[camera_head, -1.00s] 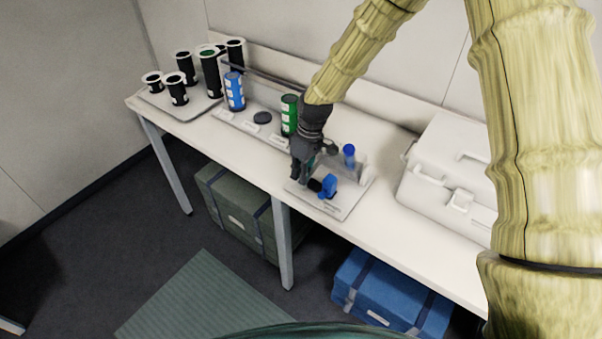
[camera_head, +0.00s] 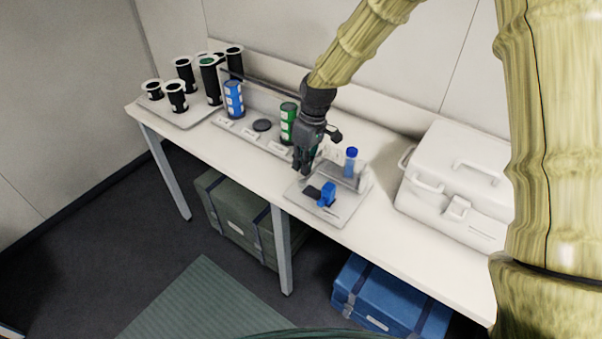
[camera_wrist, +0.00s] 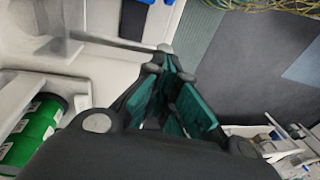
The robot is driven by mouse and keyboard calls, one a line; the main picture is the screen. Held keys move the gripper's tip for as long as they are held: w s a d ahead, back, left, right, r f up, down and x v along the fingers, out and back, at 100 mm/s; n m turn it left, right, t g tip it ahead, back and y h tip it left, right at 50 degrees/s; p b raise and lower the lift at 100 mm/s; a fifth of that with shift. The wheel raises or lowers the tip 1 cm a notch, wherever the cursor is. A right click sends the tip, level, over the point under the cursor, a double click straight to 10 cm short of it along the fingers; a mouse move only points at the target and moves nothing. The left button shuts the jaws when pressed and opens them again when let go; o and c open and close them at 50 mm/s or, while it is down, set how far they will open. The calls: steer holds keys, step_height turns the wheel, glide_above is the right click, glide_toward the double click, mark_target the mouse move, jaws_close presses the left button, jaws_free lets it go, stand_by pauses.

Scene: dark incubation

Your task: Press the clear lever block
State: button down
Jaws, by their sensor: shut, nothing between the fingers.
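A small blue block (camera_head: 327,195) with a flat black piece (camera_head: 312,191) at its left side stands on a pale grey plate (camera_head: 335,217). This looks like the lever block, but I see no label that I can read. My gripper (camera_head: 303,170) points down just behind and left of the black piece, with its fingers close together and empty. It looks apart from the block, though the small gap is hard to judge. In the wrist view, my gripper (camera_wrist: 170,62) shows teal inner pads, and a dark piece (camera_wrist: 134,18) lies beyond the fingers.
A blue-capped clear bottle (camera_head: 351,163) stands at the back of the plate. A green canister (camera_head: 288,122) and a blue canister (camera_head: 234,98) stand left. Several black canisters crowd the far left tray (camera_head: 188,112). A white case (camera_head: 455,180) stands right.

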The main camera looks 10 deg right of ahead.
steer(key=a+b+v, duration=0.1)
steer(key=b+v, duration=0.1)
steer(key=v, duration=0.4)
steer(key=shift+s+d+r, duration=0.2)
steer(key=shift+d+r, duration=0.2)
steer(key=shift+r, duration=0.15)
steer(key=shift+w+t+b, duration=0.1)
steer(key=shift+t+b, duration=0.2)
steer(key=shift+b, duration=1.1)
steer(key=shift+s+a+r+t+y+b, duration=0.15)
steer(key=shift+r+t+b, duration=0.5)
steer(key=shift+b, duration=0.95)
steer(key=shift+s+d+r+t+y+b, duration=0.1)
steer(key=shift+s+r+t+y+b, duration=0.2)
steer(key=shift+r+b, duration=1)
steer(key=shift+s+a+r+t+y+b, duration=0.15)
steer(key=shift+r+t+b, duration=0.3)
steer(key=shift+b, duration=1.5)
steer(key=shift+d+f, duration=0.1)
